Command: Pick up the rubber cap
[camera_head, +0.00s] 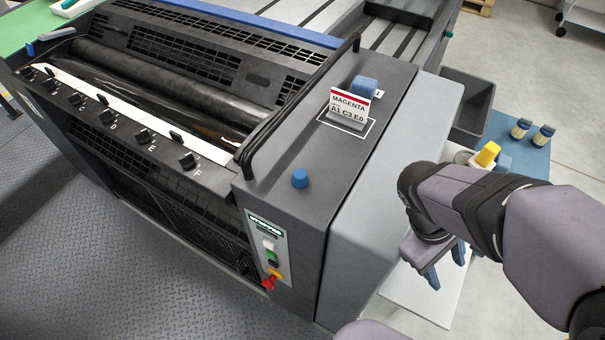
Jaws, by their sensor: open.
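A small blue cap-like piece (300,178) stands on the dark top of the ink unit's end housing; it looks like the rubber cap, though I cannot be sure. Another blue block (364,87) sits behind the white MAGENTA card on the same housing. My gripper (445,265) is at the right, beyond the grey side of the housing and well apart from both blue pieces. Its two blue fingers point down and are spread apart, with nothing seen between them. A pale surface lies below them. My arm hides part of the area behind it.
The MAGENTA card (349,106) stands upright on the housing. A black curved rail (300,108) runs along the rollers. A dark bin (470,105), a blue table (527,152) with small bottles, and a yellow-topped item (488,153) are at the right.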

